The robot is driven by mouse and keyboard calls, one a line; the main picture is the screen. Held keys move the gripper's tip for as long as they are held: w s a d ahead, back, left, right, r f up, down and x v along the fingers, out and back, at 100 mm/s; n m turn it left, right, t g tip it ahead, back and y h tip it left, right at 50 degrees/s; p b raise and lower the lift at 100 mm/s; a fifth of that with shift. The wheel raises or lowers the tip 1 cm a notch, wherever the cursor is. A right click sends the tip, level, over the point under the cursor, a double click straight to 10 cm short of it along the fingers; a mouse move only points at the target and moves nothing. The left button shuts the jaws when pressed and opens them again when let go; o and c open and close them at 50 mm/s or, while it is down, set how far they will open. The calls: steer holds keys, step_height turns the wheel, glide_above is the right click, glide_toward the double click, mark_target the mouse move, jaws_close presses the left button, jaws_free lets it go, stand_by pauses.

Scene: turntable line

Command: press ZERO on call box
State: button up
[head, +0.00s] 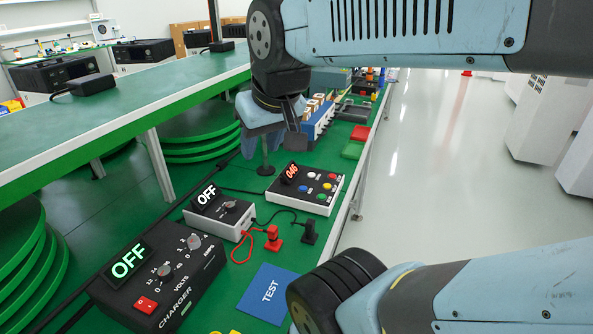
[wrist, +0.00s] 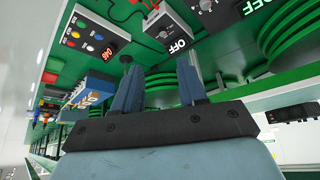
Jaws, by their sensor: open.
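The call box (head: 306,188) is a white-sided box with a dark top, a red display reading 046 and several coloured round buttons. It lies on the green bench in the middle of the head view. In the wrist view the call box (wrist: 88,38) shows tilted at the upper left. The button labels are too small to read, so I cannot tell which is ZERO. My gripper (head: 270,128) is above the bench, up and left of the call box in the head view. In the wrist view my gripper (wrist: 157,68) has its two blue fingers apart with nothing between them.
A white box (head: 219,213) with an OFF display and a black charger (head: 160,278) stand nearer on the bench. A raised green shelf (head: 120,92) runs along the left. Open floor is right.

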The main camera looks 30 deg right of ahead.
jaws_close()
stand_by(1.4)
